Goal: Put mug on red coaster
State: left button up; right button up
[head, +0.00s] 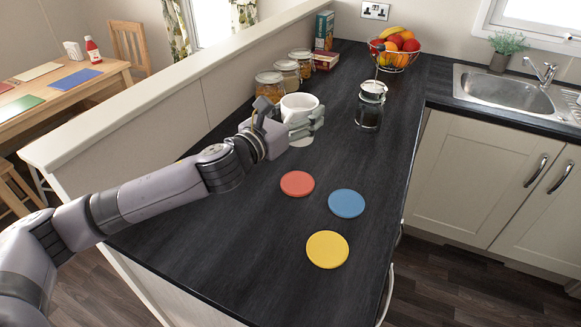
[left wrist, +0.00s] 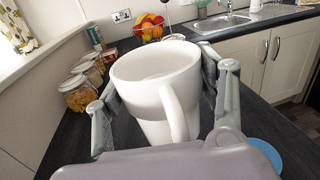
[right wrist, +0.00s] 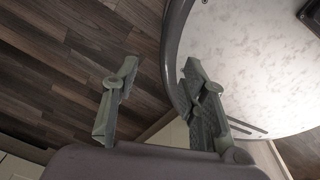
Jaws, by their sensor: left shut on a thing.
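The white mug (head: 299,104) is held in the jaws of my left gripper (head: 299,124), over the worktop behind the red coaster. The left wrist view shows the mug (left wrist: 156,75) upright between the two fingers, its handle towards the camera. A white part shows below the gripper in the head view; I cannot tell whether the mug touches the worktop. The red coaster (head: 297,184) lies flat and bare in front of the mug. My right gripper (right wrist: 158,90) is open and empty in the right wrist view, away from the worktop.
A blue coaster (head: 346,203) and a yellow coaster (head: 327,249) lie beside and in front of the red one. A glass coffee press (head: 369,108) stands right of the mug. Jars (head: 270,86) and a fruit bowl (head: 394,56) stand behind. The front worktop is otherwise clear.

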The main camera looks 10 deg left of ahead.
pick_arm(q)
notch_tip(320, 180, down, 14)
jog(key=shift+r+b, duration=0.2)
jog(key=shift+b, duration=1)
pick_arm(e)
jog(key=shift+w+a+f, duration=0.35)
jog(key=shift+f, duration=0.3)
jog(key=shift+w+a+f, duration=0.3)
jog(key=shift+w+f, duration=0.05)
jog(key=shift+f, duration=0.25)
pick_arm(q)
jog(key=shift+f, duration=0.1)
jog(key=o, duration=1.4)
pick_arm(e)
jog(key=shift+s+d+f, duration=0.1)
jog(key=shift+s, duration=0.05)
